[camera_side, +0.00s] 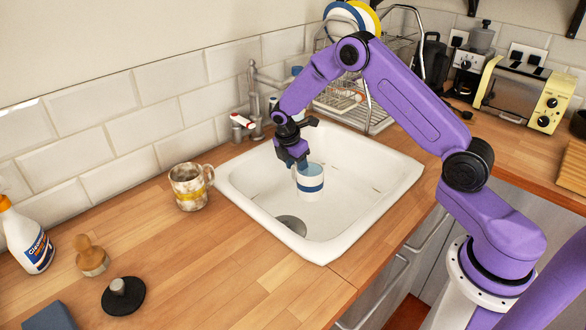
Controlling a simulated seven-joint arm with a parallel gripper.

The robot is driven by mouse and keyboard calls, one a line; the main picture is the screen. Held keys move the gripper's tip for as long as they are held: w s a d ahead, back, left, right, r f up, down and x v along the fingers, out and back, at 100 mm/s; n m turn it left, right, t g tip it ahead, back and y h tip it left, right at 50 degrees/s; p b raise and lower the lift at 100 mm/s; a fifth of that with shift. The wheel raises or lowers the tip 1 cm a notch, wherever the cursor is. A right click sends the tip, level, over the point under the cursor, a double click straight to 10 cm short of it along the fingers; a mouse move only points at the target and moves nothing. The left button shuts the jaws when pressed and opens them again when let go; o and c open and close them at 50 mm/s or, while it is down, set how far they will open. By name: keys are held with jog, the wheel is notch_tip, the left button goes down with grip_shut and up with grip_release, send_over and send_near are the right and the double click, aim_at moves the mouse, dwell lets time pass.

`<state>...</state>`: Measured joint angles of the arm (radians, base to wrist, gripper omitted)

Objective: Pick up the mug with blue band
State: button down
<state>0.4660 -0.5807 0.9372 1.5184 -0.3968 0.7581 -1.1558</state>
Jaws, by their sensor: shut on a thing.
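The mug with blue band (311,185) is white with a dark blue stripe and a pale blue inside. It is upright, over the basin of the white sink (375,202). I cannot tell from this view whether it rests on the basin floor or is held just above it. My gripper (293,162) is at the mug's left upper side, shut on it near the rim. The fingertips are partly hidden against the mug.
A stained mug with a yellow band (190,188) stands on the counter left of the sink. The faucet (250,100) rises behind my gripper. A wire dish rack (365,95) with plates stands behind the sink. A spray bottle (28,240), brush (91,258) and black stopper (122,296) are front left.

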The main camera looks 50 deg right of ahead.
jog(key=s+a+r, duration=0.1)
jog(key=s+r, duration=0.6)
jog(key=s, duration=0.4)
jog(key=shift+s+a, duration=0.15)
jog(key=shift+s, duration=0.05)
dwell(0.5)
jog(key=shift+s+r, duration=0.1)
jog(key=shift+r, duration=0.05)
jog(key=w+a+r+n+y, duration=0.2)
jog(key=w+a+r+n, duration=0.2)
jog(key=a, duration=0.4)
jog(key=shift+w+a+r+t+y, duration=0.3)
jog(key=shift+w+r+t, duration=0.1)
jog(key=shift+r, duration=0.5)
dwell(0.6)
